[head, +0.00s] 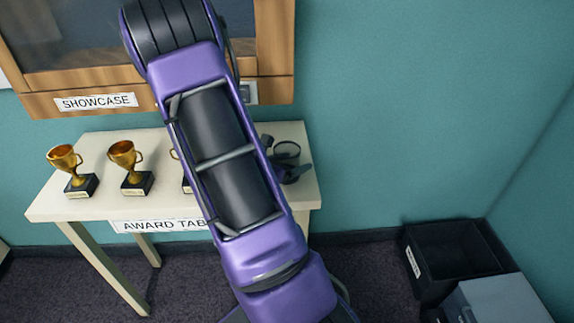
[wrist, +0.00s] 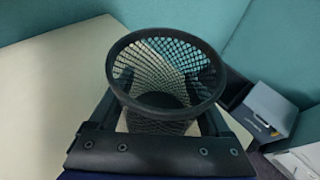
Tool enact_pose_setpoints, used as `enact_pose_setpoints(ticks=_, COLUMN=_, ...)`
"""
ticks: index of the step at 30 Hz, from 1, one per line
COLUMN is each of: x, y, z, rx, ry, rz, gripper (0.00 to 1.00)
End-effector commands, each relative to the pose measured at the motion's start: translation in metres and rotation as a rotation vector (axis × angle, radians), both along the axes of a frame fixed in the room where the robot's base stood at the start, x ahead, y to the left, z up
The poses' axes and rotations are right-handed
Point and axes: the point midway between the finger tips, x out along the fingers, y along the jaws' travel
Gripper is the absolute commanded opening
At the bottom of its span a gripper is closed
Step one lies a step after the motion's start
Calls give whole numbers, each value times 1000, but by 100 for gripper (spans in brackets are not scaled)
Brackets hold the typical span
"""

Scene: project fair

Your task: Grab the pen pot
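The pen pot (wrist: 166,82) is a round, dark mesh cup. In the wrist view it stands between the two fingers of my gripper (wrist: 160,112), with its open rim towards the camera. I see no pens in it. The fingers run close along both sides of the pot, and their ends show dimly through the mesh. Whether they press on it is not clear. In the head view, the rim of the pot (head: 287,149) shows at the right end of the award table (head: 110,208), partly hidden by my arm and gripper (head: 287,165).
Gold trophies on dark bases, such as this trophy (head: 126,160), stand on the table left of my arm; one is partly hidden. A wooden showcase (head: 100,85) hangs behind. A black crate (head: 450,255) and a grey box (head: 495,300) stand on the floor at right.

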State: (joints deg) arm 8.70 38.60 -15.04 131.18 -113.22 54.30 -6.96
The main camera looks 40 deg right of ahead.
Motion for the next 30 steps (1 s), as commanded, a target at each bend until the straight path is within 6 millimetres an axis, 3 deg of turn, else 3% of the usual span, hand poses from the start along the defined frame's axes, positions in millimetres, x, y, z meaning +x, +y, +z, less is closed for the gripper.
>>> enact_pose_setpoints(ticks=1, x=0, y=0, z=0, rx=0, ry=0, rz=0, gripper=68)
enact_pose_setpoints(ticks=9, x=0, y=0, z=0, rx=0, ry=0, rz=0, gripper=22)
enact_pose_setpoints(ticks=20, x=0, y=0, z=6, rx=-1, ry=-1, rz=0, gripper=22)
enact_pose_setpoints(ticks=28, x=0, y=0, z=40, rx=-1, ry=-5, rz=0, gripper=22)
enact_pose_setpoints(ticks=30, x=-1, y=15, z=36, rx=2, ry=1, rz=5, gripper=22)
